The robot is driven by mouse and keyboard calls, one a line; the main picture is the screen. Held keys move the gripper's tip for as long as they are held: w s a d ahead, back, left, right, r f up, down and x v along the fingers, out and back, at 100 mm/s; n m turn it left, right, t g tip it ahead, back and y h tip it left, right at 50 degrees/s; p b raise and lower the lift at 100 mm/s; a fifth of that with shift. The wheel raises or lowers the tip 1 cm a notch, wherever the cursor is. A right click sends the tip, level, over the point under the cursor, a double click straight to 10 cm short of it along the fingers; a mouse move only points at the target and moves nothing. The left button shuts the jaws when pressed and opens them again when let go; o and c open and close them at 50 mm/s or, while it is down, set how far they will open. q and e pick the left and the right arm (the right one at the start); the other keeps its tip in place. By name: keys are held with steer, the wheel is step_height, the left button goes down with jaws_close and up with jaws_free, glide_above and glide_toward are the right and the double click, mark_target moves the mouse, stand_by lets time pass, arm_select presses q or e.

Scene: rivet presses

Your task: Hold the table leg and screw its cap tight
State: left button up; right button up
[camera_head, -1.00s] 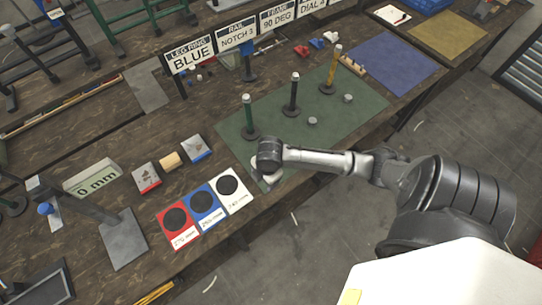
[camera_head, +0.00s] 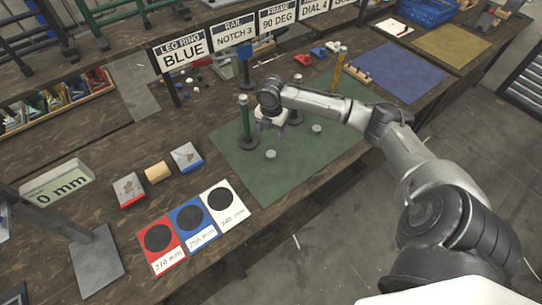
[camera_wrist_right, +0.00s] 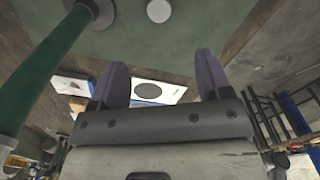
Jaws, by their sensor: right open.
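A green leg (camera_head: 246,120) with a pale top stands upright in a dark round base on the green mat (camera_head: 262,182). A black leg behind my right arm is mostly hidden. A yellow leg (camera_head: 338,68) stands farther right. Pale round caps (camera_head: 271,155) lie on the mat, one (camera_head: 316,128) farther right. My right gripper (camera_head: 272,128) is open and points down just right of the green leg. In the wrist view its two fingers (camera_wrist_right: 163,82) are apart with nothing between them; the green leg (camera_wrist_right: 40,75) is on the left, apart from them. My left gripper is not in view.
Signs stand behind the mat; the first (camera_head: 183,52) reads LEG RING BLUE. Red, blue and white cards (camera_head: 163,259) with black discs lie at the front.

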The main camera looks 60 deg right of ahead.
steer(key=b, duration=0.1)
glide_above(271, 153)
step_height(271, 153, down, 7)
steer(key=shift+s+a+f, duration=0.15)
steer(key=shift+f, duration=0.7)
step_height(271, 153, down, 4)
steer(key=shift+f+b, duration=0.1)
steer(key=shift+b, duration=0.55)
steer(key=shift+f, duration=0.45)
